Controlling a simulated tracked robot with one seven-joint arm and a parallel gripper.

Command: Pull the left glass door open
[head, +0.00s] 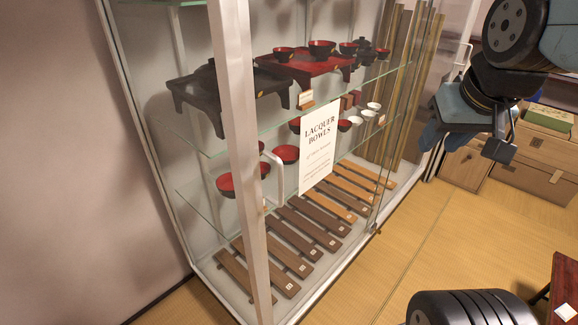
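The left glass door (290,215) is the clear front pane of a tall display cabinet, just right of its pale corner post. It appears shut. A pale, upright bar handle (277,178) shows near its left edge, beside the post. A white sign reading "Lacquer Bowls" (320,148) stands at the pane, right of the handle. My gripper (468,143) hangs at the upper right, apart from the door and well to the right of the handle. It points downward, and nothing shows in it. Its fingers are seen at an angle, so their opening is unclear.
The cabinet's pale corner post (240,150) stands left of the handle. Lacquer bowls and black and red trays sit on glass shelves inside. Wooden boxes (530,165) stand behind my gripper. A red table (564,290) is at lower right. Tatami floor (430,235) before the cabinet is clear.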

